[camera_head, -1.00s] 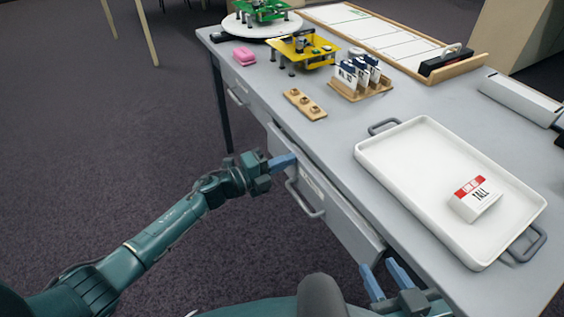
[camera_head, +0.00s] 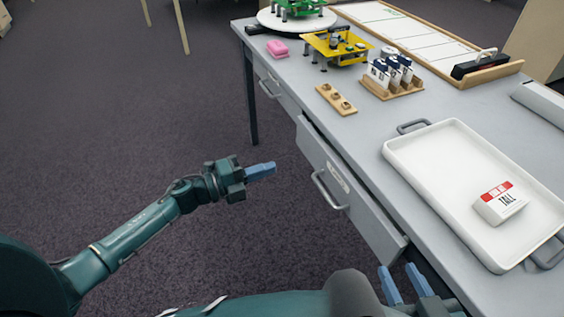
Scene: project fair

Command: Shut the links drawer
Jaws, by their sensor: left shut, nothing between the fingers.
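The near drawer (camera_head: 366,209) under the grey table has a small label (camera_head: 337,178), too small to read, and a grey bar handle (camera_head: 328,190). Its front stands a little out from the table edge, so it looks slightly open. A far drawer (camera_head: 280,97) with its own handle (camera_head: 266,88) looks closed. I cannot read which one is the links drawer. My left gripper (camera_head: 272,168) is shut and empty, left of the near drawer front and apart from it. My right gripper (camera_head: 403,284) is open and empty by the drawer's near end.
The grey table (camera_head: 365,130) bears a white tray (camera_head: 440,165) with a red-and-white card block (camera_head: 499,203), a wooden card holder (camera_head: 393,90), a wooden strip (camera_head: 336,99), a yellow stand (camera_head: 338,47) and a pink block (camera_head: 278,48). The carpet left of the drawers is clear.

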